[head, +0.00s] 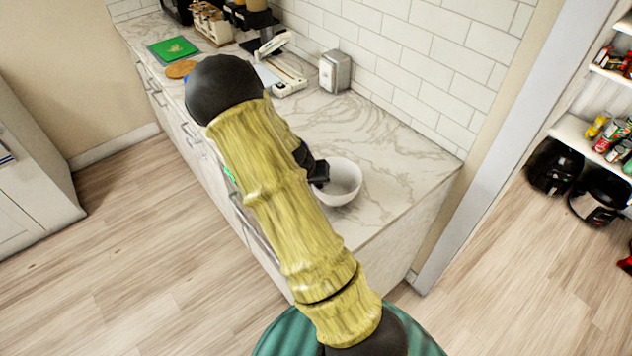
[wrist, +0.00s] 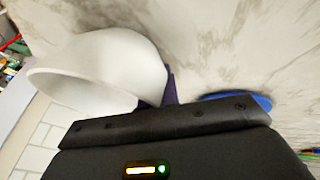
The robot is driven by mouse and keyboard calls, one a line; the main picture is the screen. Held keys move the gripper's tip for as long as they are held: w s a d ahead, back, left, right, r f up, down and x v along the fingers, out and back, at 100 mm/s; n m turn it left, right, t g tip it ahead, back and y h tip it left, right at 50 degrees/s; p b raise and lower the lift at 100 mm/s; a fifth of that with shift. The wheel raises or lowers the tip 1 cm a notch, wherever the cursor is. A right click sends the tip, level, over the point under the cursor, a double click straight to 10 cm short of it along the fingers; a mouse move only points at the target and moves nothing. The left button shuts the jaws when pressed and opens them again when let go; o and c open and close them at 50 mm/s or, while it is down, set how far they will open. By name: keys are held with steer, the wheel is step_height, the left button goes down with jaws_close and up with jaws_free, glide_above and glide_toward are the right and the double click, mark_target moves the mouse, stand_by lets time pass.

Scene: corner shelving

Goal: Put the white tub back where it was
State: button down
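The white tub (head: 341,183) is a round, open, bowl-like vessel at the right end of the marble counter, near its front edge. My gripper (head: 320,173) is at the tub's left rim, partly hidden behind my arm. In the wrist view the tub (wrist: 105,70) is at the left, its wall reaching a small dark purple piece beside the black gripper body. The fingers are mostly hidden, so I cannot tell if they are closed on the wall. I cannot tell whether the tub rests on the counter or is just above it.
The marble counter (head: 375,140) is clear behind the tub. A metal dispenser (head: 335,71) stands by the tiled wall, with a white device (head: 284,76) to its left. A green board (head: 173,49) lies farther left. Pantry shelves (head: 590,135) are at the right. A blue rounded thing (wrist: 235,99) shows in the wrist view.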

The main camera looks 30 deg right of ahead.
steer(key=shift+f, duration=0.1)
steer(key=c, duration=2.1)
jaws_free()
steer(key=shift+f, duration=0.1)
steer(key=o, duration=0.5)
steer(key=shift+c, duration=0.2)
steer(key=shift+r, duration=0.3)
steer(key=b+v, duration=0.1)
steer(key=v, duration=1.1)
steer(key=shift+f, duration=0.1)
